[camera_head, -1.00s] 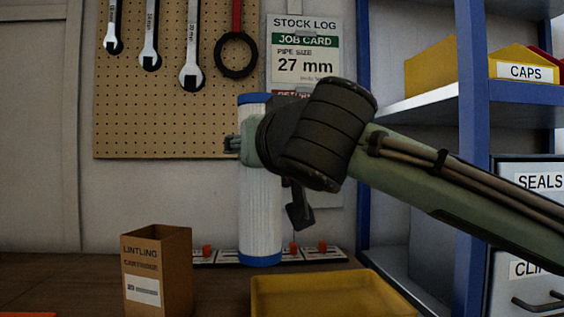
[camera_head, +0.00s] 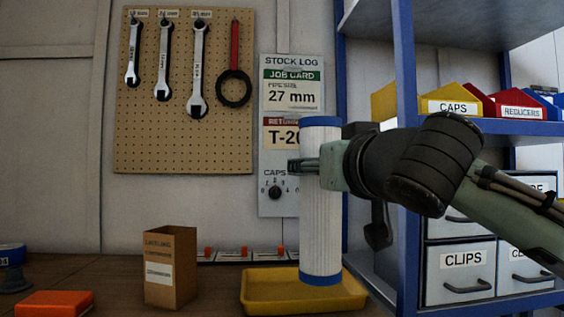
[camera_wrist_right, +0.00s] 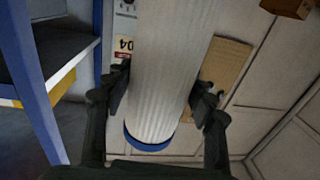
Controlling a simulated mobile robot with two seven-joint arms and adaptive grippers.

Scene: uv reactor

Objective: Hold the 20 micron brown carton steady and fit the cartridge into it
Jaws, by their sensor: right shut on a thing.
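The brown carton (camera_head: 171,268) stands upright on the bench, open at the top, with a white label whose print is too blurred to read now. The cartridge (camera_head: 321,232) is a white ribbed cylinder with blue ends. My right gripper (camera_head: 308,166) is shut on its upper part and holds it upright, to the right of the carton and apart from it. Its lower end shows in front of the yellow tray. In the right wrist view the cartridge (camera_wrist_right: 170,70) sits between both fingers (camera_wrist_right: 160,88). My left gripper is not in view, and nothing holds the carton.
The yellow tray (camera_head: 256,305) is right of the carton. An orange block (camera_head: 55,303) lies at the left. Blue shelving (camera_head: 405,100) with bins and drawers stands at the right. A pegboard with wrenches (camera_head: 185,140) hangs behind. Bench between carton and orange block is clear.

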